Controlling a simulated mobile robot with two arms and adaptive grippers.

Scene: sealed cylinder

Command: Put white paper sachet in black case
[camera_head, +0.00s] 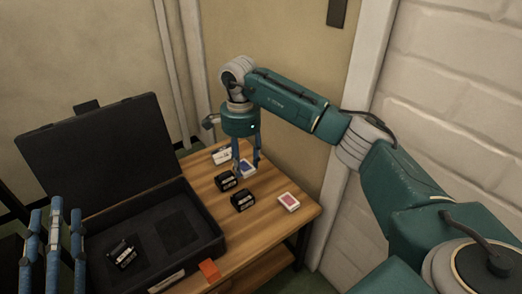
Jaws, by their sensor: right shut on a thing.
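The black case (208,236) lies open at the left of the wooden table, lid raised at the back. A small black box with a white label (122,256) sits in its left part; a dark square recess shows at its right. My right gripper (247,170) is low over the back of the table, shut on a flat white packet with a blue face (248,171); its fingers partly hide it. A white packet with dark marks (221,155) lies just left of it. I cannot tell which is the sachet. My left gripper (57,212) is at the lower left, fingers apart and empty.
Two black labelled boxes (226,181) (243,201) stand between the case and a red-faced white packet (289,202). An orange piece (209,270) is at the table's front edge. Walls stand close behind and to the right. Bare wood shows at the front right.

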